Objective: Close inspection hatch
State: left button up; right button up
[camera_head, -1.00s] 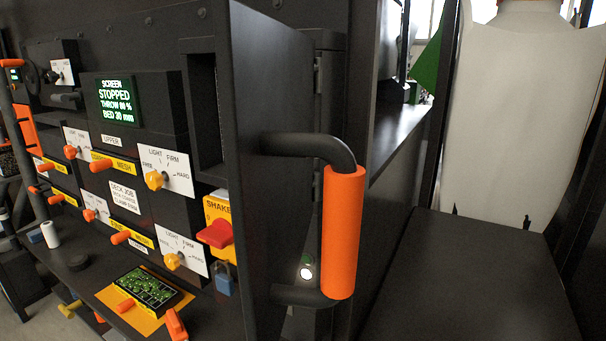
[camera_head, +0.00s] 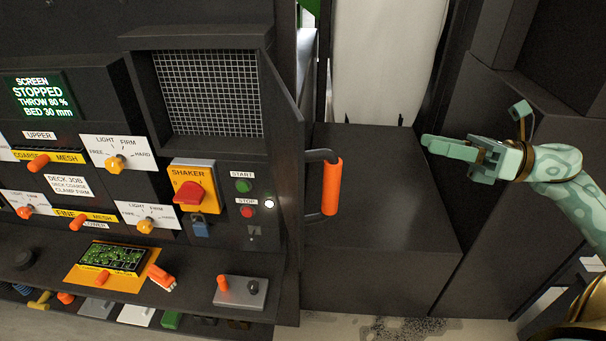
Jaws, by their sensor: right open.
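The inspection hatch (camera_head: 286,108) is a dark panel seen nearly edge-on, standing out beside the wire mesh window (camera_head: 208,94), which is uncovered. Its orange grip handle (camera_head: 332,187) is on dark bent arms on the hatch's right side. My right gripper (camera_head: 434,147) is pale green, open and empty, at the right of the view, pointing left. It is clearly apart from the handle, to its right and a little higher in the picture. My left gripper is not in view.
A control panel with dials, a red shaker switch (camera_head: 189,193) and a screen reading STOPPED (camera_head: 41,96) fills the left. A shelf below holds a grey box (camera_head: 241,292) and a circuit board (camera_head: 112,260). A dark box (camera_head: 385,215) stands behind the handle.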

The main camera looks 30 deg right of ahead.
jog(key=s+a+n+g+y, duration=0.2)
jog(key=s+a+n+g, duration=0.3)
jog(key=a+n, duration=0.2)
jog(key=p, duration=0.5)
send_near(332, 177)
jog(key=w+x, duration=0.1)
jog(key=x, duration=0.3)
jog(key=shift+n, duration=0.3)
jog(key=x, duration=0.1)
jog(key=p+x, duration=0.1)
jog(key=x, duration=0.2)
jog(key=shift+w+a+f+p, duration=0.2)
jog(key=shift+w+f+p, duration=0.1)
jog(key=shift+f+p, duration=0.1)
jog(key=shift+w+a+f, duration=0.1)
jog(key=shift+a, duration=0.35)
jog(key=shift+d+f, duration=0.1)
jog(key=shift+c, duration=0.6)
grip_shut()
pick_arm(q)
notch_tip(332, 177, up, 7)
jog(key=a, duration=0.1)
